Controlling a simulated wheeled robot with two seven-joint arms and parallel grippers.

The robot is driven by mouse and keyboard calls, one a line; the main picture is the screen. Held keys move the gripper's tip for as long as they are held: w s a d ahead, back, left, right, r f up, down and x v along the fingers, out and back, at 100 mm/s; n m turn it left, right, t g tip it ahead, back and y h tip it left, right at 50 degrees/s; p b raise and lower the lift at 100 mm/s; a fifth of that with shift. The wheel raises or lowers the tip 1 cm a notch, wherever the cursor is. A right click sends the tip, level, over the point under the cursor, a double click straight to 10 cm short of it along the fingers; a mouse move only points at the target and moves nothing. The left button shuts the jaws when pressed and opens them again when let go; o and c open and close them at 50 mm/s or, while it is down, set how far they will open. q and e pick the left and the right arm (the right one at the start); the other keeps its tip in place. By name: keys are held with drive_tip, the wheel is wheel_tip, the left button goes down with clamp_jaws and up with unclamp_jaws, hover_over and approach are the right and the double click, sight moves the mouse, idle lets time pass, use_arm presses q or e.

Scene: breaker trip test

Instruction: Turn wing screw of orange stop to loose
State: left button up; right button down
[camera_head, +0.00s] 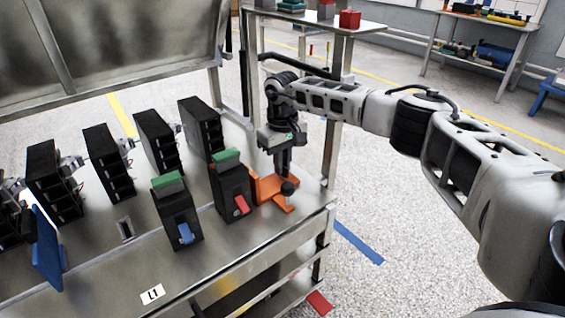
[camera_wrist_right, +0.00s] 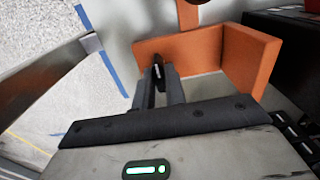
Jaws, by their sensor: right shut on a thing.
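The orange stop (camera_head: 267,187) sits at the right end of the metal bench, beside the black breaker with a red lever (camera_head: 231,190). In the right wrist view the orange stop (camera_wrist_right: 250,62) shows as an angled plate with an upright wall. My right gripper (camera_head: 284,172) points down over the stop. In the wrist view its fingers (camera_wrist_right: 159,88) are shut on a small dark part, apparently the wing screw (camera_wrist_right: 158,72), which the fingers partly hide. My left gripper is not in view.
A second breaker with a blue lever (camera_head: 180,216) stands to the left. Several taller black blocks (camera_head: 106,160) line the back of the bench. A blue plate (camera_head: 47,250) stands at the left. The bench front near the L1 label (camera_head: 152,293) is clear.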

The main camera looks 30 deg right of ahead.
idle(0.5)
drive_tip(key=c, duration=1.5)
unclamp_jaws()
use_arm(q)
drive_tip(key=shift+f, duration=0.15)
use_arm(e)
drive_tip(key=shift+o, duration=0.3)
drive_tip(key=shift+r, duration=0.1)
